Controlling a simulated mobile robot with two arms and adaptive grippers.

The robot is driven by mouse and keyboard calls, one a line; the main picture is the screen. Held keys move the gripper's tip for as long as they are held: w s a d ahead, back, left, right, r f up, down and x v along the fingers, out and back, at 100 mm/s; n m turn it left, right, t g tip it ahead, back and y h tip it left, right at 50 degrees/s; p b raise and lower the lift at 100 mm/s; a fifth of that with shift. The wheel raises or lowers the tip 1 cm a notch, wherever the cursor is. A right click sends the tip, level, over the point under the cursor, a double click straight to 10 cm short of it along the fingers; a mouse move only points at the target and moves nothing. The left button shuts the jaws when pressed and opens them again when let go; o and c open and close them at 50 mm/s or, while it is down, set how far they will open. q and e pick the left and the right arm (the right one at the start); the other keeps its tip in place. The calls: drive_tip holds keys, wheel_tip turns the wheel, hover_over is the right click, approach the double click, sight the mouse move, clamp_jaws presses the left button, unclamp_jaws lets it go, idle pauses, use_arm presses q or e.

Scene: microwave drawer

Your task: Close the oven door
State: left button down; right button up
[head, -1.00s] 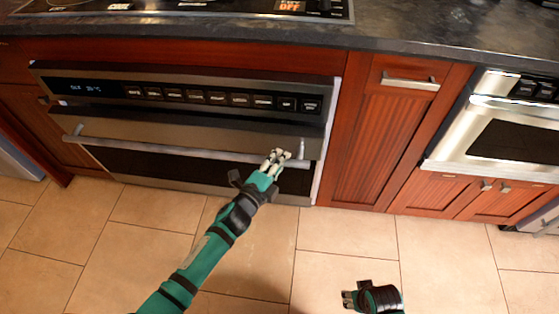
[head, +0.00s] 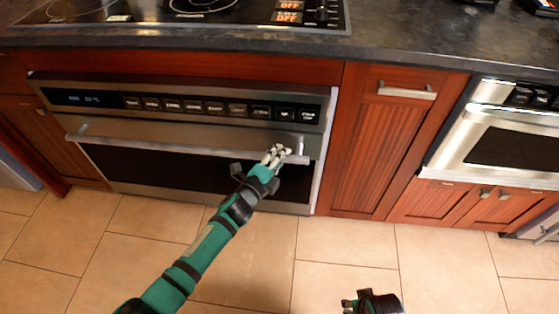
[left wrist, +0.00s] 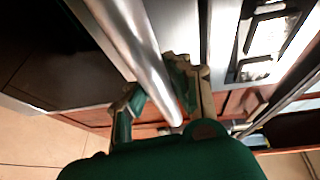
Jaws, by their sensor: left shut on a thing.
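The oven (head: 200,190) is set into the wooden cabinet at the left in the head view. Its steel door (head: 130,130) with a dark window stands nearly flush below the control panel; whether it is fully shut I cannot tell. The long bar handle (head: 180,146) runs across the door. My left gripper (head: 277,155) is shut on the handle near its right end. In the left wrist view the handle (left wrist: 135,45) passes between the fingers of my left gripper (left wrist: 163,98). My right gripper (head: 348,305) is low at the bottom edge, away from the oven, its fingers partly hidden.
A dark counter (head: 420,45) with a cooktop (head: 190,12) runs above the oven. A wooden cabinet (head: 375,150) stands right of it, then a second steel appliance (head: 500,140). The tiled floor (head: 340,245) in front is clear.

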use_arm(q)
drive_tip(key=shift+a, duration=0.1)
drive_tip(key=c, duration=1.2)
unclamp_jaws()
drive_tip(key=shift+o, duration=0.4)
drive_tip(key=shift+s, duration=0.1)
drive_tip(key=v, duration=1.2)
